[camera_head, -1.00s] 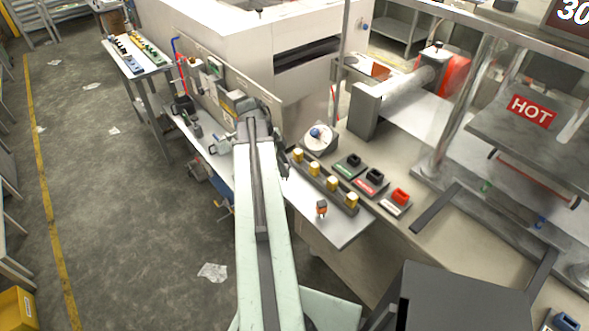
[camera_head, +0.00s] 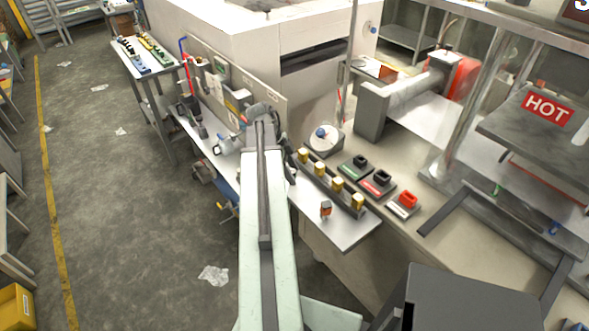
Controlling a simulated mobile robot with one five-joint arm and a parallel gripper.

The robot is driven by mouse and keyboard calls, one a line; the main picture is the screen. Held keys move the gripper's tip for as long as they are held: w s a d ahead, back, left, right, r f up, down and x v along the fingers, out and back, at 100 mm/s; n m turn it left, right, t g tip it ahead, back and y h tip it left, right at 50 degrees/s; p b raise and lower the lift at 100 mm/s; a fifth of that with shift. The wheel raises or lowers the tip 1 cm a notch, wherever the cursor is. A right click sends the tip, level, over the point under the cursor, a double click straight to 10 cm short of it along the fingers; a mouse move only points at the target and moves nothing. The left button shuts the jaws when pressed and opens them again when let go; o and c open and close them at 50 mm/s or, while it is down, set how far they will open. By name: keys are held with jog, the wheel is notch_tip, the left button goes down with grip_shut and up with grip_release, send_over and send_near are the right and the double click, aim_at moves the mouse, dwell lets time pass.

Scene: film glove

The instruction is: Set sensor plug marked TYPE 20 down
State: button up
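No marking TYPE 20 is readable, so I cannot tell which thing is the sensor plug. A small orange and dark piece (camera_head: 326,209) stands on the pale front shelf. Behind it is a dark bar with several yellow-gold cylinders (camera_head: 337,184). My pale arm reaches away from me over the bench. My gripper (camera_head: 262,112) is at its far end, near the back panel, left of these pieces. Its fingers are hidden or too small, so I cannot tell whether it is open or holds anything.
Dark blocks with green and red labels (camera_head: 356,168) and a red block (camera_head: 405,202) sit on the bench. A round dial (camera_head: 322,139) stands behind. A shelf with a HOT sign (camera_head: 547,107) overhangs at right. The floor at left is mostly clear.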

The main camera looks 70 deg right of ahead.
jog(key=shift+w+r+p, duration=0.1)
jog(key=shift+r+p, duration=0.5)
jog(key=p+v, duration=1)
jog(key=v, duration=0.1)
jog(key=shift+w, duration=0.2)
jog(key=shift+a, duration=0.1)
